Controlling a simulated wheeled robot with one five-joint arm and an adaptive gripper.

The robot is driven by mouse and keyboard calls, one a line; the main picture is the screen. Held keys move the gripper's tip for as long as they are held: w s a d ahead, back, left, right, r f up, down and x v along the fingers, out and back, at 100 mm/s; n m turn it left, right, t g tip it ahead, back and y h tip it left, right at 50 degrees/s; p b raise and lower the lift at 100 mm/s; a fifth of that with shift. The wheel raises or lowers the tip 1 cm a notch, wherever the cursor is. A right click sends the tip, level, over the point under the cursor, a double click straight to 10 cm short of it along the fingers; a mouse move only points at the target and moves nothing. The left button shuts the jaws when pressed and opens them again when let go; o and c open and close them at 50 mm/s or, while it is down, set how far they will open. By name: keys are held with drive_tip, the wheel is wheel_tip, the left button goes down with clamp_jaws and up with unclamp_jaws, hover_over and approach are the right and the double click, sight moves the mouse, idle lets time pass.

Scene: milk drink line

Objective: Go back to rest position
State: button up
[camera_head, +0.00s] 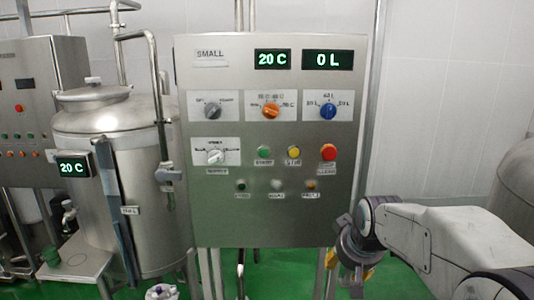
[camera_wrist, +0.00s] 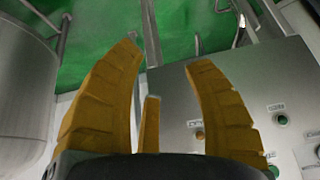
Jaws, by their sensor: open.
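My gripper (camera_head: 352,247) is at the lower right of the control panel (camera_head: 220,180) in the head view, in front of its lower right corner. In the wrist view my gripper (camera_wrist: 165,75) shows its yellow-brown fingers spread apart, with nothing between them. The panel (camera_wrist: 235,80) lies behind the fingers there, tilted in the picture. The panel carries displays reading "20 C" and "0 L", several knobs and several push buttons. I cannot tell the exact gap between my gripper and the panel.
A steel tank (camera_head: 140,200) with a "20 C" display (camera_head: 74,167) and pipes stands left of the panel. A second cabinet (camera_head: 45,110) is at the far left. Another tank (camera_head: 518,190) is at the right edge. Green floor (camera_head: 400,275) shows below; white wall is behind.

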drive_tip(key=s+f+b, duration=0.2)
drive_tip(key=s+f, duration=0.1)
drive_tip(key=s, duration=1)
drive_tip(key=s+f+g+b, duration=0.1)
drive_tip(key=s+f+b, duration=0.1)
drive_tip(key=s, duration=1.1)
drive_tip(key=shift+s+a+f+b, duration=0.2)
drive_tip(key=shift+s+f+b, duration=0.1)
drive_tip(key=shift+f, duration=0.45)
drive_tip(key=shift+o, duration=0.2)
